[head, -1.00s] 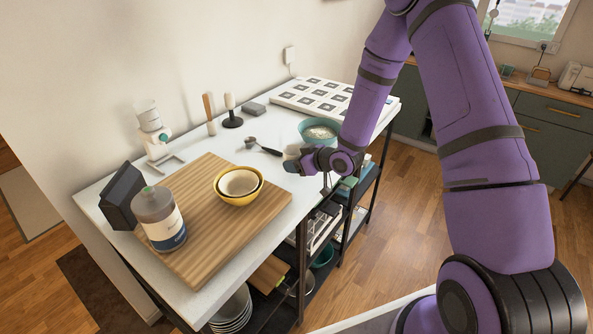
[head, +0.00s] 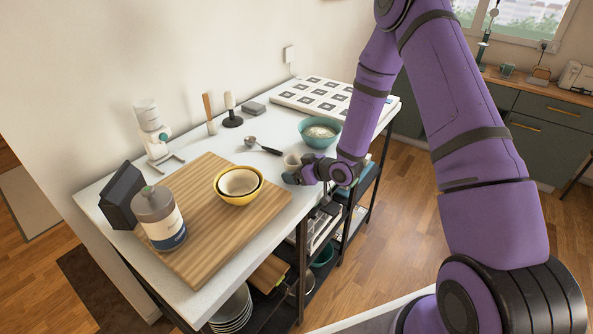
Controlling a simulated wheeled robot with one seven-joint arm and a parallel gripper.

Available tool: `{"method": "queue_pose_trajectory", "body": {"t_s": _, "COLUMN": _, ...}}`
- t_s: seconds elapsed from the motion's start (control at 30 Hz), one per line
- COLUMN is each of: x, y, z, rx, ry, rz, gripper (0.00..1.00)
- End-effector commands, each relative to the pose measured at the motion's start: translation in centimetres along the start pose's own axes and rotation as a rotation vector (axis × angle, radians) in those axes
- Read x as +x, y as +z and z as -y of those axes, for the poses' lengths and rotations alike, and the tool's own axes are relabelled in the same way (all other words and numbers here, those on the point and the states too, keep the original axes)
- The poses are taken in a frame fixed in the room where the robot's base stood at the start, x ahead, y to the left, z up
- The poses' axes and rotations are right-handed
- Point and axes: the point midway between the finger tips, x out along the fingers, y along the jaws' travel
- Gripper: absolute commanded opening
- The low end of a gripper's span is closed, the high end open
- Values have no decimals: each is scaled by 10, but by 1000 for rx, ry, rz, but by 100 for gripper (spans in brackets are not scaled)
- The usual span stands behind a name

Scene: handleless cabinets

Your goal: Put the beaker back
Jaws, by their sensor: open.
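A small pale cup, the only beaker-like thing I can make out, is the beaker (head: 292,161). It stands upright on the white tabletop, near the front edge and left of the teal bowl. My gripper (head: 291,178) is low over the table's front edge, just on the near side of the beaker. It is open, and its fingers are small and dark in this view. They look apart from the beaker, though the exact gap cannot be told. Part of the beaker's lower side is hidden by the gripper.
A teal bowl (head: 319,133) with pale contents stands behind my wrist. A dark-handled scoop (head: 262,147) lies left of the beaker. A patterned white panel (head: 317,98) lies at the back.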

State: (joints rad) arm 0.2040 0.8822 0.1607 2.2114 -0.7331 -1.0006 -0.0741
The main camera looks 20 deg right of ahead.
Motion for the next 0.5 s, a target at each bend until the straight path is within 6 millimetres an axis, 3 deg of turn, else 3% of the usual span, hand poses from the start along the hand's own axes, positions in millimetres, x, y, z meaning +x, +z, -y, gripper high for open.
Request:
{"method": "queue_pose_trajectory", "body": {"t_s": 0.17, "x": -10, "y": -2, "z": -1, "rx": 0, "ry": 2, "rz": 0, "gripper": 82}}
{"method": "queue_pose_trajectory", "body": {"t_s": 0.5, "x": -75, "y": -2, "z": -1, "rx": 1, "ry": 3, "rz": 0, "gripper": 82}}
